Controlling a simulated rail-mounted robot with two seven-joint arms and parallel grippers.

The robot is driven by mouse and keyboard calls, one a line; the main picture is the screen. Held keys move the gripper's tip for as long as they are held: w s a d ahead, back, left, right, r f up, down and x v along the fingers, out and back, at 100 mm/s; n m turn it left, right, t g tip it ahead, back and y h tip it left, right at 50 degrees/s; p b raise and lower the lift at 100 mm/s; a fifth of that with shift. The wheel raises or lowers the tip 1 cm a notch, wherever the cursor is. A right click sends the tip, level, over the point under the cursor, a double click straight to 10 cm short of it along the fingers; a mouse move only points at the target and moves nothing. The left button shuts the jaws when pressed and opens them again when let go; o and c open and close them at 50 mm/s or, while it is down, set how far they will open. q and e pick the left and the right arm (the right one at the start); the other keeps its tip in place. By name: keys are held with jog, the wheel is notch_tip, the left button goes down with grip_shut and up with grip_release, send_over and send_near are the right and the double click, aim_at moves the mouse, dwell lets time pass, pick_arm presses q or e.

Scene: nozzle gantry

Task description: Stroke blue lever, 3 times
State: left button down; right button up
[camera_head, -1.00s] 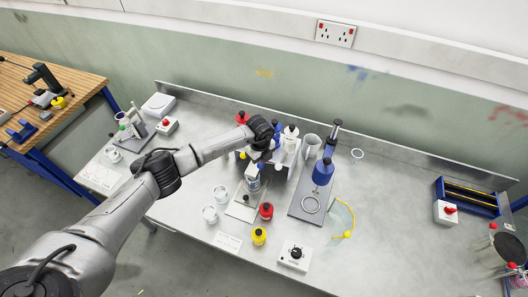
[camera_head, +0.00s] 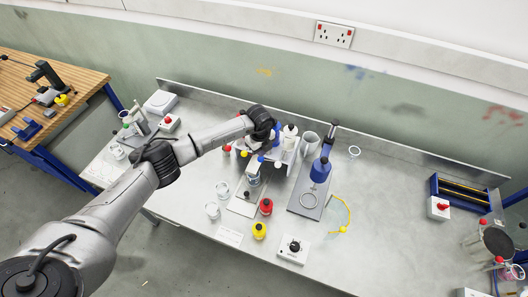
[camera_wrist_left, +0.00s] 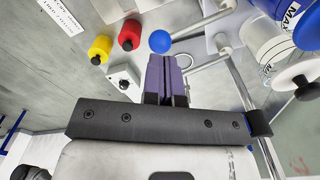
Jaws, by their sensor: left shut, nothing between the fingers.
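The blue lever shows in the left wrist view as a round blue knob (camera_wrist_left: 160,41), just beyond my fingertips. In that view it looks very close to them; I cannot tell whether they touch. My left gripper (camera_wrist_left: 164,58) is shut with nothing between its purple-lined fingers. A yellow knob (camera_head: 244,153) and a white knob (camera_head: 278,165) show on either side. My right gripper is out of view.
A red bottle (camera_head: 266,206), a yellow bottle (camera_head: 259,230) and a control box with a black knob (camera_head: 295,246) stand in front.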

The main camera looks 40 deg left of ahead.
aim_at(261, 160)
pick_arm(q)
jog(key=shift+f, duration=0.1)
jog(key=shift+f+b, duration=2.45)
jog(key=shift+f, duration=0.9)
jog(key=shift+r, duration=0.25)
notch_tip(261, 160, up, 6)
jog(key=p, duration=0.6)
jog(key=shift+r, duration=0.2)
jog(key=shift+r, duration=0.1)
notch_tip(261, 160, up, 5)
jog(key=p, duration=0.4)
